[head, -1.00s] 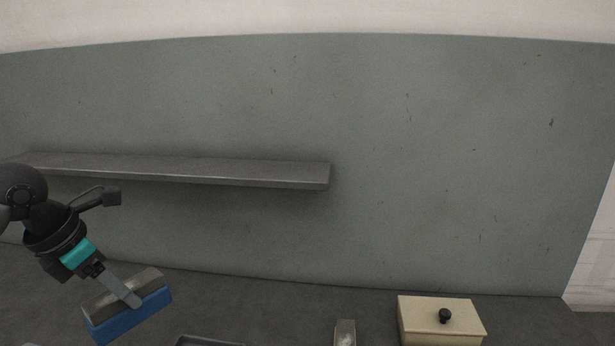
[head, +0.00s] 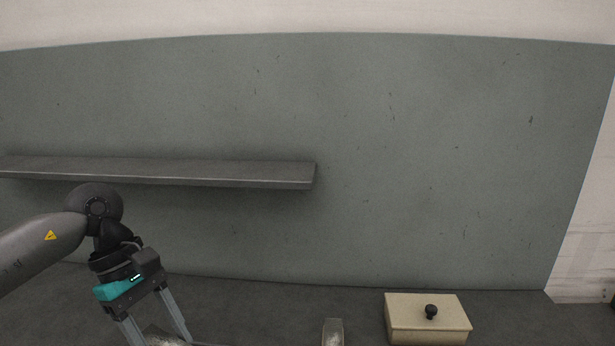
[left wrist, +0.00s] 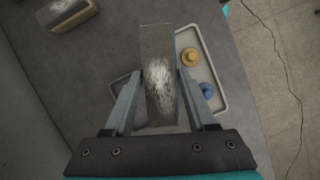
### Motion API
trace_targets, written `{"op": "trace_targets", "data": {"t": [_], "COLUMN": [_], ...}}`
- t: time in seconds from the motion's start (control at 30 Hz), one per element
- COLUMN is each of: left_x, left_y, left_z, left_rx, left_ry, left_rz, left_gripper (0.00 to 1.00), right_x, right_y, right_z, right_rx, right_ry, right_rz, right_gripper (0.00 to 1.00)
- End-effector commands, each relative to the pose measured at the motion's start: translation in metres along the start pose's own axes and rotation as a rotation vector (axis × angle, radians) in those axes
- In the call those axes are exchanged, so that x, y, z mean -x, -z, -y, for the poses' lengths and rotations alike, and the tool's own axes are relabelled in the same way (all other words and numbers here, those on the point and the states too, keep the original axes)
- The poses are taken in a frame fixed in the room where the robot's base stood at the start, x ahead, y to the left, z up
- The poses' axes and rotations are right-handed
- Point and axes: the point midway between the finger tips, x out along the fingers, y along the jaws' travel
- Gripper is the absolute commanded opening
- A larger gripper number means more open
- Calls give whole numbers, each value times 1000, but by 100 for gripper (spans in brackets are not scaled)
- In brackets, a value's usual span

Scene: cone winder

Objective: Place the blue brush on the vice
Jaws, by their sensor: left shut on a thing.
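My left gripper (head: 156,328) points down at the lower left of the head view. It is shut on the blue brush, a block whose grey, worn, whitish top (left wrist: 160,95) shows between the fingers in the left wrist view. In the left wrist view the brush is above a grey tray (left wrist: 223,80). I cannot make out the vice in either view. My right gripper is not in view.
A yellow knobbed piece (left wrist: 190,57) and a blue one (left wrist: 207,90) lie in the tray. A beige box with a black knob (head: 402,325) and a small block with a worn top (head: 333,332) stand right. A grey shelf (head: 200,174) juts from the back wall.

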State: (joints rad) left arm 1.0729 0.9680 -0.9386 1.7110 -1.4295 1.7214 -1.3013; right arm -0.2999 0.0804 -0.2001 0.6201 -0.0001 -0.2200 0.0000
Motion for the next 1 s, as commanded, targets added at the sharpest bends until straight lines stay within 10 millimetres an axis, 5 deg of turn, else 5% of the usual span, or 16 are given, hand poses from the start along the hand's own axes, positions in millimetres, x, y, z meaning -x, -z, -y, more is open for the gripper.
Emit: {"op": "trace_targets", "data": {"t": [0.6, 1.0], "left_x": [-32, -35], "left_y": [-52, -58], "left_z": [22, 27], "left_rx": [-917, -1056], "left_ry": [380, 436], "left_rz": [-3, -2], "left_gripper": [0, 0], "right_x": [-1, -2], "right_y": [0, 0], "right_z": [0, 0], "right_rx": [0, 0], "right_ry": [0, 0], "right_rz": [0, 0], "right_gripper": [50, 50]}}
